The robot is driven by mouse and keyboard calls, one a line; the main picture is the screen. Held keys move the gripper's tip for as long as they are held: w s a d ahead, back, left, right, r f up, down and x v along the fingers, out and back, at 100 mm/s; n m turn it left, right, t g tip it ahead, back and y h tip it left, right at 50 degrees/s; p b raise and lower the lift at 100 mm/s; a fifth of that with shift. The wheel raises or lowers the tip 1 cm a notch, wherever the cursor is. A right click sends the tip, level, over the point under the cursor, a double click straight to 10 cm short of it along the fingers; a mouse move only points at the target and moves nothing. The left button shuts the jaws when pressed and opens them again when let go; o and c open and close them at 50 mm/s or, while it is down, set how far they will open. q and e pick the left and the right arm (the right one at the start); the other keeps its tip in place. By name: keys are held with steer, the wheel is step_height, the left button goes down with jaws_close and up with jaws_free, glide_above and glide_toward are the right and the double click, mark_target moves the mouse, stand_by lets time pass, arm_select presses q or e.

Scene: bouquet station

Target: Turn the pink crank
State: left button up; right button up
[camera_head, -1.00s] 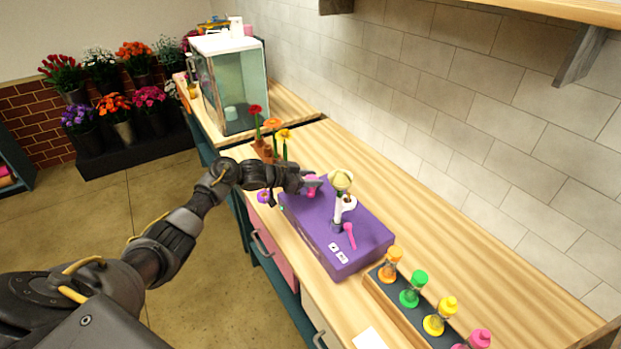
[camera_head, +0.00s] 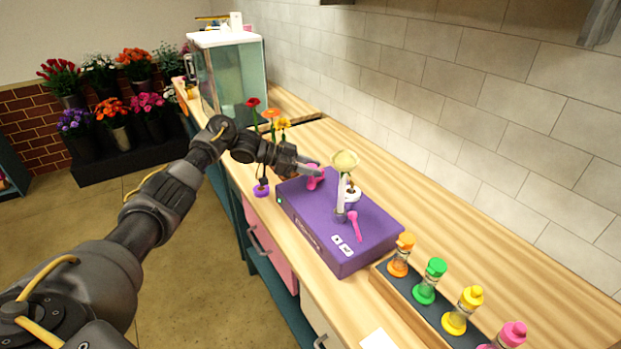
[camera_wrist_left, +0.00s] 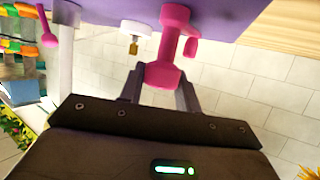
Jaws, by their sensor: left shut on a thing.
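The pink crank (camera_head: 315,178) is on the far left part of the purple box (camera_head: 365,257), which sits on the wooden counter. My left gripper (camera_head: 312,168) reaches it from the left and is shut on it. In the left wrist view, the crank (camera_wrist_left: 174,45) extends from the purple surface and its thick pink end lies between my two fingers (camera_wrist_left: 161,88). Part of the crank is hidden by the gripper in the head view. My right gripper is not in view.
A pink lever (camera_head: 355,226) is beside the post. Flowers (camera_head: 271,114) stand behind the gripper. A rack of coloured bottles (camera_head: 420,317) is at the front right.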

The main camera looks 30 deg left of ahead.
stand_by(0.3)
arm_select(q)
steer(key=o, duration=1)
steer(key=shift+a, duration=0.1)
steer(key=shift+s+a+r, duration=0.15)
steer(key=shift+s+a, duration=0.05)
steer(key=shift+a, duration=0.1)
steer(key=shift+b+v, duration=1.4)
steer(key=shift+v, duration=3.55)
steer(key=shift+r, duration=0.1)
